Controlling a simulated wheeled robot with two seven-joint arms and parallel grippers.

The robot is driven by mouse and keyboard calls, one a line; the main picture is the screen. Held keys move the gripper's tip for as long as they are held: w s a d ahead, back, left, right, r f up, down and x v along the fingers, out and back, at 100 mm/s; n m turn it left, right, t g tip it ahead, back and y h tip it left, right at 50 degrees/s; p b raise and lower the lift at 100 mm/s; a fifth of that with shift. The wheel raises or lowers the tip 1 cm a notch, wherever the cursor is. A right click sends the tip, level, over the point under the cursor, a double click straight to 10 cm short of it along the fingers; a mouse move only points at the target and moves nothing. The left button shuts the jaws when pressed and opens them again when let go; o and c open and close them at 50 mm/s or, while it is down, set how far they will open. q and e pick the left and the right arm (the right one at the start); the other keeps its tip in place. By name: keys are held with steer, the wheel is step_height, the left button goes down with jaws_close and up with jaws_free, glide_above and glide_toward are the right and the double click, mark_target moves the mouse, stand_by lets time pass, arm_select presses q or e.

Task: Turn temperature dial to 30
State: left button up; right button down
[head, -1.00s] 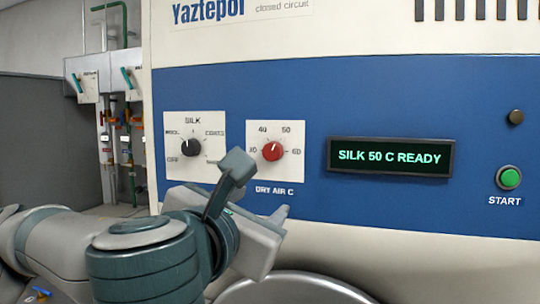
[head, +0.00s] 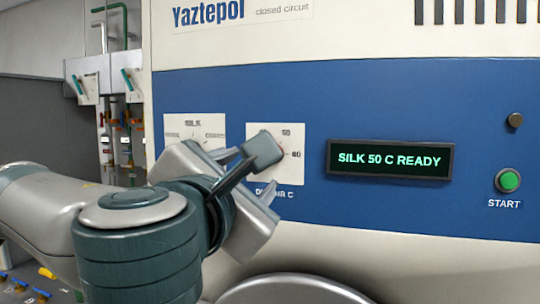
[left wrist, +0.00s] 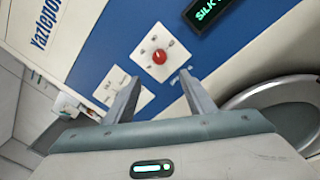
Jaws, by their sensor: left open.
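The red temperature dial shows in the left wrist view (left wrist: 159,56) on its white plate, just beyond and between my open fingers. In the head view its white plate (head: 291,170) is partly covered by my left gripper (head: 262,165), which hides most of the dial. My left gripper, also in the left wrist view (left wrist: 160,83), is open and empty, with its tips apart from the dial. The display (head: 390,160) reads "SILK 50 C READY". The dial's pointer is too small to read now. My right gripper is not in view.
A second white dial plate, marked SILK (head: 192,126), lies left of the temperature dial, partly covered by my arm. A green START button (head: 508,180) and a dark button (head: 515,120) are at the right. A round metal door rim (head: 295,290) is below.

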arm_select(q)
steer(key=p+x, duration=0.8)
steer(key=x, duration=0.8)
steer(key=shift+w, duration=0.35)
steer(key=c, duration=1)
